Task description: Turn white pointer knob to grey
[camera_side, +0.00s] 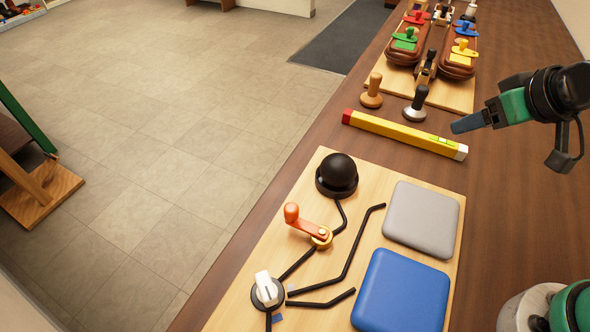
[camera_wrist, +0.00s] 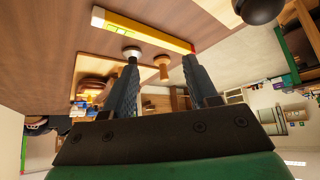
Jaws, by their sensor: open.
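The white pointer knob (camera_side: 267,287) sits on a round black base at the lower left of the light wooden board (camera_side: 375,168) in the side view. A small blue mark (camera_side: 278,317) shows beside its base. A grey pad (camera_side: 422,217) and a blue pad (camera_side: 402,292) lie on the right of the board. I cannot tell for certain which mark the knob points at. My gripper (camera_side: 468,123) is in the air at the upper right, far from the knob. In the wrist view my gripper (camera_wrist: 165,78) has its two fingers apart with nothing held between them.
An orange crank (camera_side: 307,222) and a black ball knob (camera_side: 338,170) stand on the board near black grooves. A yellow level (camera_side: 405,134) lies behind the board. Two tampers, one wooden (camera_side: 372,92), one black (camera_side: 416,104), stand beyond it. Further back is a tray with coloured handles (camera_side: 405,40).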

